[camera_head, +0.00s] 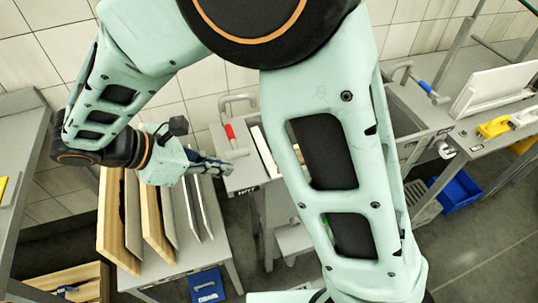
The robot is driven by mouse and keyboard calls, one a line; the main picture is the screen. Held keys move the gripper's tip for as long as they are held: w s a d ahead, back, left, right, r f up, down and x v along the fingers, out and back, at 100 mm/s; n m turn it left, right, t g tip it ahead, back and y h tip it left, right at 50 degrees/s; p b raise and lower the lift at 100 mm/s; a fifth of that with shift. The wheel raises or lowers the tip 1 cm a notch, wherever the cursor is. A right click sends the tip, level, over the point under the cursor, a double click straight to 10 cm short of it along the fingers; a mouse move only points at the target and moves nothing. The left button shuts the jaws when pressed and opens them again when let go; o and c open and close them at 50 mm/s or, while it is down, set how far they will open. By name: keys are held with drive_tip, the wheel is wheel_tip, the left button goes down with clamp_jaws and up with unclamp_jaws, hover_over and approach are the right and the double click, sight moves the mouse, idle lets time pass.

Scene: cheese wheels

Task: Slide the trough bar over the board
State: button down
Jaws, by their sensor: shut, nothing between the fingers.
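My gripper (222,168) shows left of centre in the head view, pointing right. Its fingers look closed and empty, near the front edge of a grey trough-like stand (240,178). A bent metal bar with a red grip (230,132) is on this stand, behind the gripper. A pale board (265,151) stands upright there, partly hidden by my arm. A similar bar with a blue grip (428,88) is on the right-hand grey station, left of a tilted white board (490,88). I cannot tell which bar and board the task means.
Upright wooden boards (112,222) and thin pale panels (190,205) stand on a grey table below my gripper. A blue box (207,285) is at that table's front. Yellow (493,127) and white blocks lie at right. My arm covers the centre. Floor shows at lower right.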

idle(0.4)
approach(277, 168)
drive_tip(key=x, duration=0.5)
drive_tip(key=shift+d+f+p, duration=0.2)
drive_tip(key=shift+d+p, duration=0.1)
drive_tip(key=shift+p, duration=0.05)
drive_tip(key=w+d, duration=0.1)
drive_tip(key=d, duration=0.4)
drive_tip(key=w+d+b, duration=0.1)
drive_tip(key=w+d, duration=0.1)
drive_tip(key=d, duration=0.3)
drive_tip(key=w+d, duration=0.1)
drive_tip(key=d, duration=0.5)
drive_tip(key=shift+w, duration=0.3)
drive_tip(key=shift+a, duration=0.1)
